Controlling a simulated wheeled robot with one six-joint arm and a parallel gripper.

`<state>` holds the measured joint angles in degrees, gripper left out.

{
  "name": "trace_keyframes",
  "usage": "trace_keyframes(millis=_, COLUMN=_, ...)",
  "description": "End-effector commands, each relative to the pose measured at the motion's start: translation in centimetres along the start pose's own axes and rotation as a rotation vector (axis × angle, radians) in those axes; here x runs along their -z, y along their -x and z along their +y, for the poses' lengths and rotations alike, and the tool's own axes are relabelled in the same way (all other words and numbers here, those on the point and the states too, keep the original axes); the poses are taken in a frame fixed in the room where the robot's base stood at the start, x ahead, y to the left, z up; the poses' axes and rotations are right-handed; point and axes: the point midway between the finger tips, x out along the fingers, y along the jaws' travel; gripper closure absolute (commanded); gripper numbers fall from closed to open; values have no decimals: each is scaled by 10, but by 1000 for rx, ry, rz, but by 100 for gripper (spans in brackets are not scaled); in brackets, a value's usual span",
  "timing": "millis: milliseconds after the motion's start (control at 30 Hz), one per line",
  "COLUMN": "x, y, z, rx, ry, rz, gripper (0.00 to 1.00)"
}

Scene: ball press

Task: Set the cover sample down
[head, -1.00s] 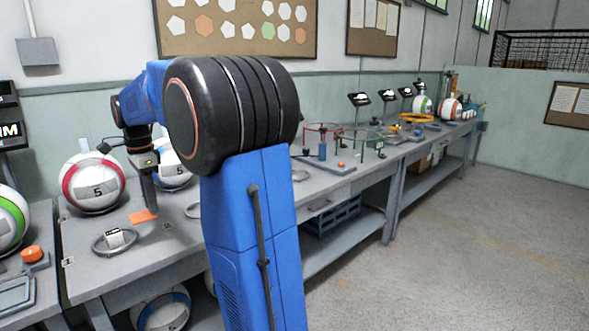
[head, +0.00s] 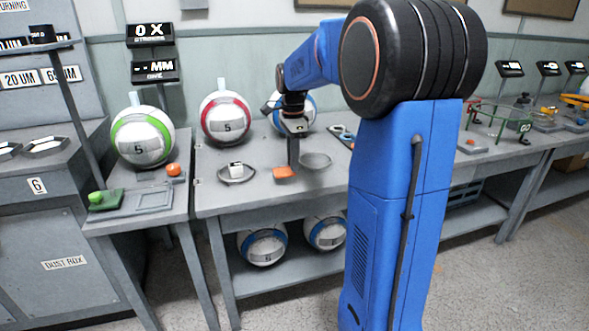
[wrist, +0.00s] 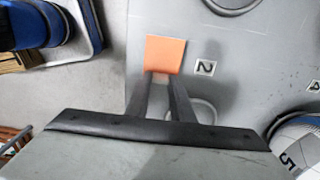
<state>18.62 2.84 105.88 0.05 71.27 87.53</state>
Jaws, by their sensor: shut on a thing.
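The cover sample is a flat orange square (head: 284,173), in the head view over the grey bench, between two metal rings. My gripper (head: 293,163) points down and is shut on its near edge. In the wrist view the orange sample (wrist: 165,54) sticks out beyond my fingertips (wrist: 161,80), lying roughly flat beside a tag marked 2 (wrist: 205,68). I cannot tell whether it touches the bench or hangs a little above it.
A red-banded ball (head: 226,117) and a blue-banded ball (head: 307,112) stand behind. A green-banded ball (head: 142,136) and an orange button (head: 173,169) are on the left table.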

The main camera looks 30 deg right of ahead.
Motion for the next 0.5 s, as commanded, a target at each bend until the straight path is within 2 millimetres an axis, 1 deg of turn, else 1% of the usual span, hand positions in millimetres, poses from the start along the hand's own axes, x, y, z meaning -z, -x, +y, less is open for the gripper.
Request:
trace_keyframes(millis=300, x=0, y=-34, z=0, rx=-2, ry=0, rz=0, gripper=100)
trace_keyframes(millis=500, x=0, y=-36, z=0, rx=0, ry=0, rz=0, gripper=100)
